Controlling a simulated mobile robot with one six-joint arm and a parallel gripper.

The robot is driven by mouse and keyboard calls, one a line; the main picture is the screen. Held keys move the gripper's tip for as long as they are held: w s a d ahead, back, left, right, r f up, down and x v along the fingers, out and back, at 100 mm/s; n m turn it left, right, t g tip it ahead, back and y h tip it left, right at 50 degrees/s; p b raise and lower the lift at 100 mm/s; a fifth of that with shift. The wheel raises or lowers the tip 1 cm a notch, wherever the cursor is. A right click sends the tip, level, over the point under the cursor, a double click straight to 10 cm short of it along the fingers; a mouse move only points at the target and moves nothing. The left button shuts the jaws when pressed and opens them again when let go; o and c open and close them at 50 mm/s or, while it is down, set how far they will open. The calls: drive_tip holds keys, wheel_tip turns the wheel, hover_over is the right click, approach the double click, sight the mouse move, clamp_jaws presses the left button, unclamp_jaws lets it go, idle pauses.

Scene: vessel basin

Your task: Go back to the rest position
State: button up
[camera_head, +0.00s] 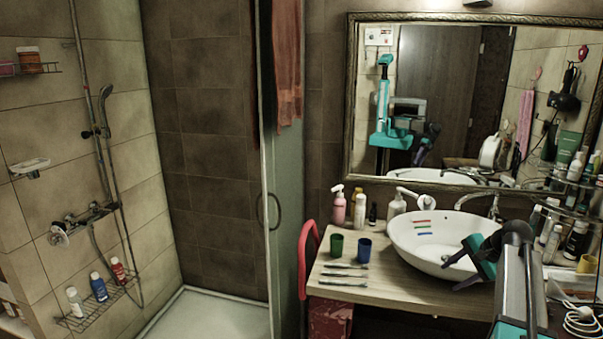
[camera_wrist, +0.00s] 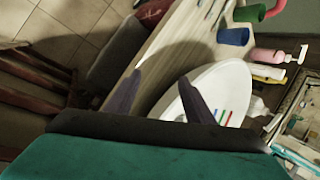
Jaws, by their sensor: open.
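My gripper (camera_head: 449,272) is at the right in the head view, above the front right part of the white basin (camera_head: 408,238). Its dark fingers are spread and nothing is between them. In the wrist view the two fingers of my gripper (camera_wrist: 160,77) stand apart, with the wooden counter edge and the basin (camera_wrist: 235,88) beyond them. Red, green and blue strips (camera_head: 423,223) show on the basin's inner wall. My arm hides part of the basin's right side and the counter there.
A green cup (camera_head: 337,245), a blue cup (camera_head: 364,250) and several toothbrushes (camera_head: 345,274) are on the counter (camera_head: 400,287). Bottles line the wall and right-hand shelves. A mirror (camera_head: 470,100) hangs behind.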

drive_tip(key=s+a+f+n+g+y, duration=0.1)
drive_tip(key=s+a+f+g, duration=0.2)
drive_tip(key=a+f, duration=1.3)
drive_tip(key=s+a+f+n+g, duration=0.1)
drive_tip(key=s+a+f, duration=0.25)
drive_tip(key=f, duration=0.25)
drive_tip(key=s+a+f+n+g+b, duration=0.1)
drive_tip(key=s+a+f, duration=0.25)
drive_tip(key=f, duration=0.35)
drive_tip(key=s+a+f+n+g, duration=0.1)
drive_tip(key=s+a+f+g, duration=0.1)
drive_tip(key=s+a+f, duration=0.3)
drive_tip(key=s+a+f+n+g, duration=0.1)
drive_tip(key=s+a+f, duration=0.2)
drive_tip(key=s+f, duration=0.5)
drive_tip(key=s+f+n+g+h, duration=0.1)
drive_tip(key=s+f+n, duration=0.2)
drive_tip(key=s, duration=0.4)
drive_tip(key=s+f+n+g+h+b, duration=0.1)
drive_tip(key=s+f+n+h, duration=0.1)
drive_tip(key=s, duration=0.6)
drive_tip(key=s+f+n+g+h, duration=0.1)
drive_tip(key=s+f+n, duration=0.2)
drive_tip(key=s, duration=0.5)
drive_tip(key=shift+f+n, duration=0.4)
drive_tip(key=shift+n, duration=0.3)
